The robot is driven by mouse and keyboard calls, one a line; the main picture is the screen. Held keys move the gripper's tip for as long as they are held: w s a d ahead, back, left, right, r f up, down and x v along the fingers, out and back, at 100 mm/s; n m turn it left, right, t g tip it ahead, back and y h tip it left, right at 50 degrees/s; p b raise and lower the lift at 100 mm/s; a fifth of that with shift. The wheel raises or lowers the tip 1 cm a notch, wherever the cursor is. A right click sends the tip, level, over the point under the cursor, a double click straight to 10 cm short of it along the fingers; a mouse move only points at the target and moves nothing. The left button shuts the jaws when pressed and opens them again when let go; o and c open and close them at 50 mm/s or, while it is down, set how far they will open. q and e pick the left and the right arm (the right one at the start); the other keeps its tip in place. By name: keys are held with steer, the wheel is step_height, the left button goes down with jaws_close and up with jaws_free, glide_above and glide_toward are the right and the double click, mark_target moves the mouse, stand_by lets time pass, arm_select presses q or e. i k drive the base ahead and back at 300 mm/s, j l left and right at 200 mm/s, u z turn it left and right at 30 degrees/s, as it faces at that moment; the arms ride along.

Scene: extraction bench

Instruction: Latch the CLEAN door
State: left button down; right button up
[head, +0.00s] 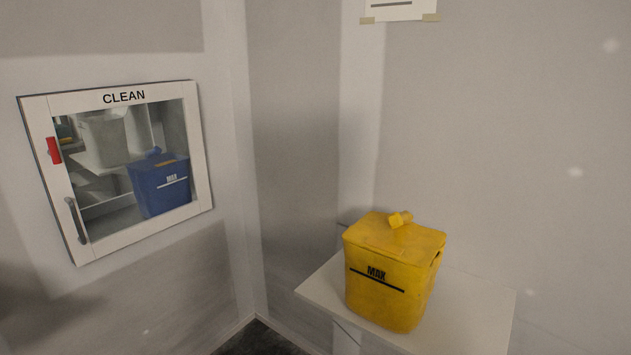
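The CLEAN door (130,231) is a white-framed window door in the left wall, with "CLEAN" printed on its top rail. It looks flush with the wall, so it appears closed. A red latch (54,150) sits upright on the left side of its frame, and I cannot tell whether it is engaged. A grey bar handle (76,220) is below the latch on the same side. Through the glass a blue bin (146,188) marked MAX shows. Neither of my grippers is in the head view.
A yellow bin (375,283) marked MAX stands on a white shelf (466,308) at the right, with a small yellow piece (400,219) on its lid. A paper sign (399,8) is taped to the wall above. The space before the door looks clear.

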mark_target(53, 152)
steer(key=u, duration=1.35)
